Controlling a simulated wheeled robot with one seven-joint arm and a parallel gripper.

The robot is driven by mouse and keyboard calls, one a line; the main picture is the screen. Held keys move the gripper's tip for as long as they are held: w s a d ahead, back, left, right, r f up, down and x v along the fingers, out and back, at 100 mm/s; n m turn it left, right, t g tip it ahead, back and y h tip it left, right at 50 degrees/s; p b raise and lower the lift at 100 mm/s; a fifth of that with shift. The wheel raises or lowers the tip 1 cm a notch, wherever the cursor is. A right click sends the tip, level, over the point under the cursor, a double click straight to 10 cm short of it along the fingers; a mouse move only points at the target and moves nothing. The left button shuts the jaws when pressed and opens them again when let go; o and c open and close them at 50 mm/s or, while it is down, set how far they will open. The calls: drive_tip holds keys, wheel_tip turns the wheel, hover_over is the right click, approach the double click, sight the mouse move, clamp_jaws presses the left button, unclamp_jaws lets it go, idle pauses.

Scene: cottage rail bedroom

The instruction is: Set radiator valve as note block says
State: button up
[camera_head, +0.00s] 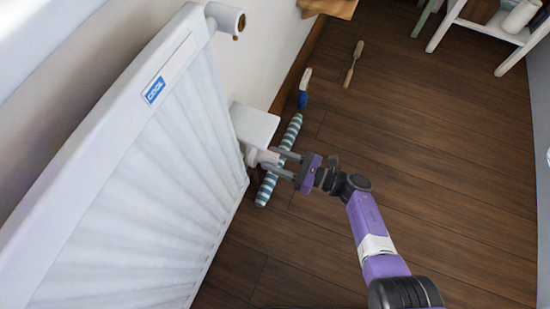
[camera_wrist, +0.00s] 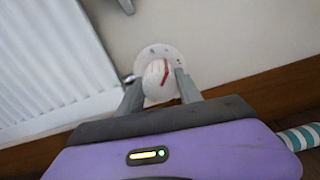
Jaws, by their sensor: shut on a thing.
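The white radiator (camera_head: 140,170) stands along the wall at the left in the head view, with a blue label near its top. The radiator valve (camera_wrist: 158,76) is a white round knob with a red mark, in front of a pale dial plate with small marks too fine to read. My gripper (camera_head: 274,165) is at the valve, low at the radiator's right end. In the wrist view my gripper's fingers (camera_wrist: 158,88) are closed on either side of the knob. No note block can be made out in either view.
A striped teal and white roll (camera_head: 281,160) lies on the floor beside the valve. A blue-and-white item (camera_head: 304,88) and a wooden-handled tool (camera_head: 353,64) lie farther back. A white shelf stand (camera_head: 490,32) is at the top right. The wooden floor at right is clear.

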drive_tip(key=shift+m, duration=0.3)
drive_tip(key=m, duration=0.5)
drive_tip(key=shift+m, duration=0.3)
drive_tip(key=m, duration=0.5)
drive_tip(key=shift+p, duration=0.35)
drive_tip(key=m+p, duration=0.1)
drive_tip(key=m, duration=0.5)
drive_tip(key=shift+m, duration=0.4)
drive_tip(key=m+p, duration=0.1)
drive_tip(key=m, duration=0.4)
drive_tip(key=shift+m, duration=0.3)
drive_tip(key=o, duration=1.4)
